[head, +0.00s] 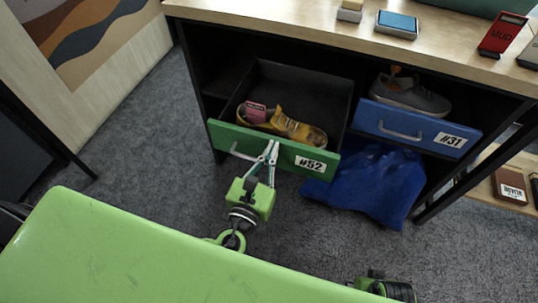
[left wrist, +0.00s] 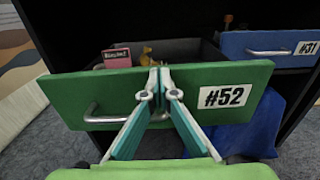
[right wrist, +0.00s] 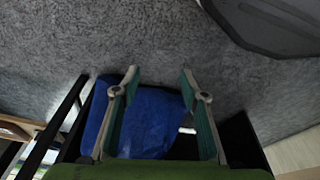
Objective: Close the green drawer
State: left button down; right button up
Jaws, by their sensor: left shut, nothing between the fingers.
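The green drawer (head: 225,133), labelled #52, is pulled out of the dark cabinet. It holds a yellow sneaker (head: 300,130) and a small pink box (head: 253,112). My left gripper (head: 270,148) is shut and empty, its fingertips at the drawer front, right of the middle of the silver handle. In the left wrist view the fingertips (left wrist: 160,72) are together in front of the green panel (left wrist: 85,95), with the handle (left wrist: 100,115) behind them. Whether they touch the panel, I cannot tell. In the right wrist view my right gripper (right wrist: 159,78) is open and empty, above the floor.
A blue drawer (head: 420,122), labelled #31, holding a grey shoe (head: 410,95) is at the right. A blue cloth (head: 375,185) lies below it. The wooden tabletop (head: 290,20) overhangs the drawers. Grey carpet is clear at the left.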

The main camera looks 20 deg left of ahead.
aim_at(284, 127)
pick_arm(q)
jog(key=w, duration=1.1)
jog(key=shift+d, duration=0.2)
jog(key=w+b, duration=0.1)
jog(key=w, duration=1)
jog(key=shift+w+d+r, duration=0.15)
jog(key=shift+w+r, duration=0.05)
pick_arm(e)
jog(key=r, duration=0.4)
jog(key=shift+w+r, duration=0.2)
jog(key=shift+w, duration=0.15)
pick_arm(q)
jog(key=shift+w+r, duration=0.1)
jog(key=shift+r, duration=0.05)
